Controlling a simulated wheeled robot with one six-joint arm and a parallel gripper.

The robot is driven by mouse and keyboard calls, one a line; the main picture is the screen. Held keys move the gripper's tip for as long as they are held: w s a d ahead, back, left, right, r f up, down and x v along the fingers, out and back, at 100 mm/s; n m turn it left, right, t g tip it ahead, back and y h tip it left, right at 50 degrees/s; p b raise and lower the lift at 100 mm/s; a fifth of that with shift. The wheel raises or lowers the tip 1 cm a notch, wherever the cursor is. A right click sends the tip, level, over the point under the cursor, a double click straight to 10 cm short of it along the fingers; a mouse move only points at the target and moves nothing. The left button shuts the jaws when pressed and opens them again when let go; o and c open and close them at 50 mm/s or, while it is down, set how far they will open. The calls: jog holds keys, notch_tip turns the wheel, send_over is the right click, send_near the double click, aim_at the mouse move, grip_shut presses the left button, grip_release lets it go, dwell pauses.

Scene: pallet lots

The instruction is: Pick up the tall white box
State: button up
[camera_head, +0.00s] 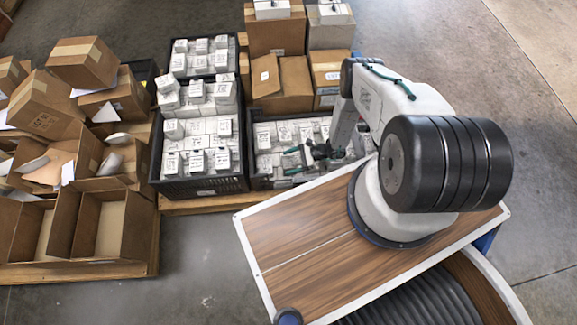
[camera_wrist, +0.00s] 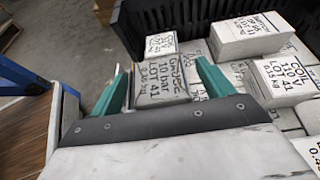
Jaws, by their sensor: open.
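My gripper (camera_head: 292,160) is over the left part of the right-hand black crate (camera_head: 262,182) in the head view. In the wrist view its two teal fingers (camera_wrist: 160,75) are open. A white box (camera_wrist: 163,82) marked "10 bar LOT 41" shows between them, with a finger to each side. I cannot tell whether the fingers touch it, and its lower part is hidden behind my gripper. More white lettered boxes (camera_wrist: 282,80) lie in the crate, one (camera_wrist: 248,34) standing higher at the back. I cannot tell for sure which one is the tall white box.
Other black crates (camera_head: 205,186) full of white boxes stand to the left in the head view. Brown cartons (camera_head: 282,80) stack behind. Open cartons (camera_head: 105,222) crowd a pallet at far left. The crate's dark wall (camera_wrist: 150,14) rises at the back. Bare floor (camera_head: 195,270) lies in front.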

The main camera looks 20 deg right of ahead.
jog(key=shift+w+a+f, duration=0.15)
jog(key=shift+a+f, duration=0.05)
jog(key=shift+a, duration=0.25)
jog(key=c, duration=1.3)
jog(key=shift+r, duration=0.1)
